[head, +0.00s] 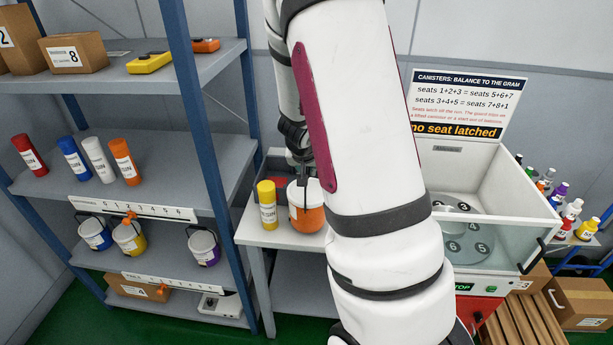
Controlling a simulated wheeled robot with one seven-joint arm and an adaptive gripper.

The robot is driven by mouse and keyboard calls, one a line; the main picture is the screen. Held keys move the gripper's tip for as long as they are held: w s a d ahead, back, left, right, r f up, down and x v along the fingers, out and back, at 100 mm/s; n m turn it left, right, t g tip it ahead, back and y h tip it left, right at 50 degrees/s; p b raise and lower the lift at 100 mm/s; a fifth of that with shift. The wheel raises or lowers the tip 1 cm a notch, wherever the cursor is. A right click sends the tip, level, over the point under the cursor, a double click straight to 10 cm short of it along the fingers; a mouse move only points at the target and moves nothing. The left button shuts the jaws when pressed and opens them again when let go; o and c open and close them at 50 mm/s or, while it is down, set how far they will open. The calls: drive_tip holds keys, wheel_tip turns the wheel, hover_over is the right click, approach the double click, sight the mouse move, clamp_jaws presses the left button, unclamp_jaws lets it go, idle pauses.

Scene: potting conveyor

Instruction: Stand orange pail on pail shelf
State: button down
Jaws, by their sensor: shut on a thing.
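The orange pail (311,219), white above with an orange lower band, is at the small white table right of the rack, partly behind my arm. My gripper (303,174) is just above it, shut on its handle; the fingertips are small and partly hidden. I cannot tell whether the pail's base touches the table. The pail shelf (172,258) is the rack level with a numbered front strip (185,288). It holds a blue pail (96,234), a yellow pail (130,238) and a purple pail (204,248). A gap shows between the yellow and purple pails.
A yellow canister (267,205) stands left of the orange pail. A blue rack post (205,140) stands between table and shelf. Several canisters stand on the shelf above (185,165). An open white machine (470,215) with a sign is at the right.

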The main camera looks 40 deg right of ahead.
sight(308, 195)
drive_tip(key=shift+w+f, duration=0.1)
drive_tip(key=shift+f, duration=0.9)
drive_tip(key=shift+f+b, duration=0.1)
drive_tip(key=shift+b, duration=0.25)
drive_tip(key=c, duration=1.7)
unclamp_jaws()
drive_tip(key=shift+o, duration=0.2)
